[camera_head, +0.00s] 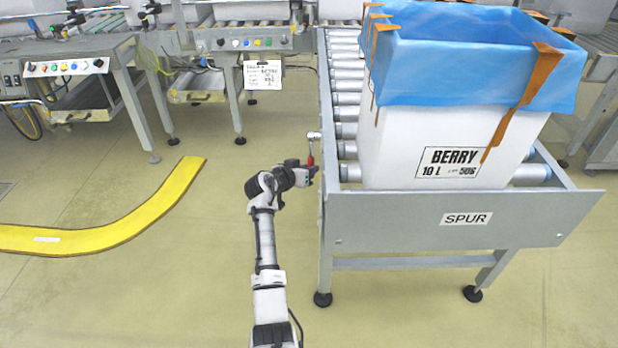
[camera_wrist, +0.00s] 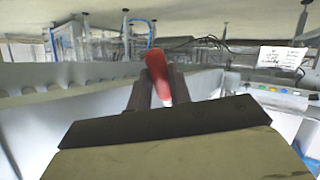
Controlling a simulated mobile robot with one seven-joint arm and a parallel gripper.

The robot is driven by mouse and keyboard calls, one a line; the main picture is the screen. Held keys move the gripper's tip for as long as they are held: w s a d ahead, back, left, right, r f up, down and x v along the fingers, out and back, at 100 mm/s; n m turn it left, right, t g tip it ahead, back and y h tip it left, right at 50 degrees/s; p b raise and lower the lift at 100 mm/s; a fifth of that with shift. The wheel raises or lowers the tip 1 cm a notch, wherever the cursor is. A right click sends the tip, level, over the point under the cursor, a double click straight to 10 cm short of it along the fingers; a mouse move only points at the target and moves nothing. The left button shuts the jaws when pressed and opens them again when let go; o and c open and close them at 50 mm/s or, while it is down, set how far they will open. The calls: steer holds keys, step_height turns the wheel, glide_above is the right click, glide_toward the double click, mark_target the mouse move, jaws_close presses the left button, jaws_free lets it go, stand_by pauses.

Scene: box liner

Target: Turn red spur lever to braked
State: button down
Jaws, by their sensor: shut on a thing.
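The red spur lever (camera_head: 310,160) stands at the left side of the SPUR conveyor, its shaft running up to a metal knob or pivot (camera_head: 314,136). My gripper (camera_head: 311,174) is at the red handle, beside the conveyor's left rail. In the wrist view the red handle (camera_wrist: 158,76) sits between the two dark fingers of my gripper (camera_wrist: 157,92), which are shut on it. The handle looks slightly tilted there. The lever's mount is hidden, and I cannot tell its exact setting.
A white BERRY box (camera_head: 400,160) with a blue liner (camera_head: 470,80) and brown straps stands on the roller conveyor (camera_head: 345,98). The SPUR end plate (camera_head: 400,220) is close to my gripper's right. A yellow floor strip (camera_head: 120,232) lies left. Open floor surrounds my arm.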

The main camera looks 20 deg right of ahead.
stand_by(0.4)
steer(key=c, duration=1.6)
jaws_free()
steer(key=shift+o, duration=0.2)
steer(key=p+v, duration=0.4)
steer(key=v, duration=0.3)
steer(key=shift+a+r, duration=0.15)
steer(key=shift+a, duration=0.05)
steer(key=shift+s, duration=0.1)
